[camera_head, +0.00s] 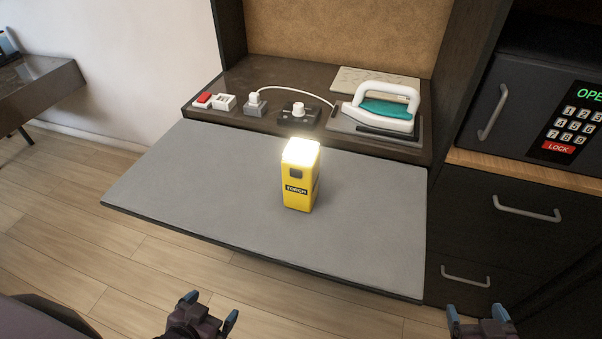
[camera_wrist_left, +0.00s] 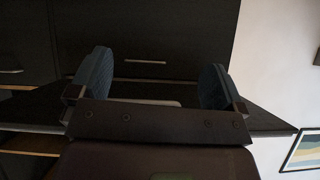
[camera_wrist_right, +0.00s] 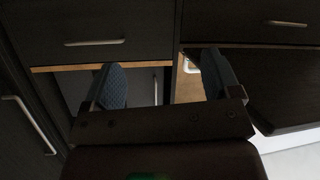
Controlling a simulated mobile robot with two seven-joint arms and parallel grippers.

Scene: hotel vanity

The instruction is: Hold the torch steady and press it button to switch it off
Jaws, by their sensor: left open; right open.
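The yellow torch (camera_head: 300,185) stands upright on the grey fold-out board, and its top glows bright white. A dark button (camera_head: 296,173) shows on its front face, above a black label reading TORCH. My left gripper (camera_head: 208,308) is open and empty, in front of the board's near edge and left of the torch. It also shows open in the left wrist view (camera_wrist_left: 152,85). My right gripper (camera_head: 479,320) is open and empty, low in front of the drawers and right of the torch. It shows open in the right wrist view (camera_wrist_right: 168,80). Neither gripper touches the torch.
The grey board (camera_head: 200,185) is clear around the torch. Behind it, a dark shelf holds an iron (camera_head: 385,108), a white plug (camera_head: 255,101) with a cord, and sockets (camera_head: 224,102). A safe (camera_head: 530,100) and drawers (camera_head: 520,210) with protruding handles stand at the right.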

